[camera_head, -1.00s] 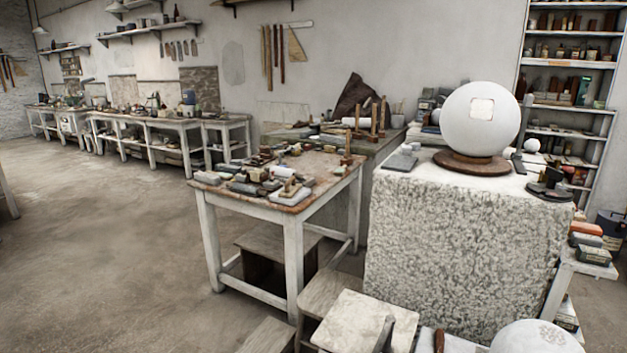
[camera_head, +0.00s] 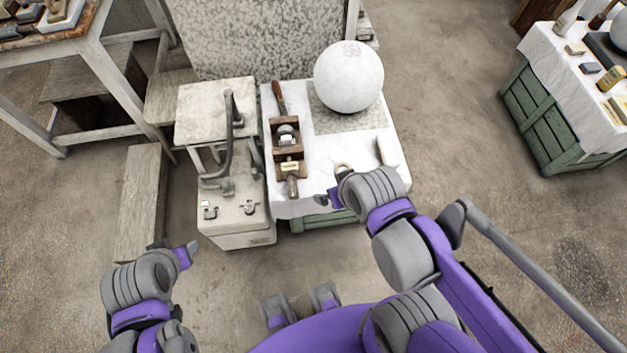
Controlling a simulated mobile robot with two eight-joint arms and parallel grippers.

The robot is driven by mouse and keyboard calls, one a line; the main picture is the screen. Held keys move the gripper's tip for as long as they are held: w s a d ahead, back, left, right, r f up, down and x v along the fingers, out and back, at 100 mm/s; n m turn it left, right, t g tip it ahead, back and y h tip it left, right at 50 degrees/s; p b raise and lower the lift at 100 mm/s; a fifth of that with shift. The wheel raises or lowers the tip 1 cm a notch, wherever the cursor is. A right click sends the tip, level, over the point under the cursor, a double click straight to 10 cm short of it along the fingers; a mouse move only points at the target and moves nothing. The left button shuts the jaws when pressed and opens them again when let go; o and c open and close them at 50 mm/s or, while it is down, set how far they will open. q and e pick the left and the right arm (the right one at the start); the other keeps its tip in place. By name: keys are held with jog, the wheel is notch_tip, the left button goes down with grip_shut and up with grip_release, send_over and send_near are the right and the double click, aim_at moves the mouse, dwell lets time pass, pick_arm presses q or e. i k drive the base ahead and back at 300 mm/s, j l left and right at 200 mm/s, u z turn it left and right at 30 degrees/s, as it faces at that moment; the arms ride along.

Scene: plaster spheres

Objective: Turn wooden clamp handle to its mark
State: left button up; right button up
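A wooden clamp (camera_head: 288,146) lies on the white-covered table, with a small grey-white piece between its jaws. Its handle (camera_head: 292,186) points towards me at the table's front edge. A small pale label sits on the clamp's near block. Any mark on the clamp is too small to make out. My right gripper (camera_head: 330,199) is over the table's front edge, a little to the right of the handle and apart from it. My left gripper (camera_head: 182,249) is low on the left, over the floor, away from the clamp. The finger gaps of both are too small to judge.
A large plaster sphere (camera_head: 349,77) rests on the white-covered table (camera_head: 308,205) behind my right gripper. A grey machine (camera_head: 236,212) with an upright lever stands just left of the table. A wooden-handled tool (camera_head: 279,97) lies behind the clamp. Open floor is in front.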

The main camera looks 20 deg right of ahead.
aim_at(293, 190)
jog(key=z, duration=0.5)
jog(key=k+z, duration=0.25)
jog(key=k+l+z, duration=0.25)
jog(key=k+j, duration=0.05)
jog(key=k, duration=0.05)
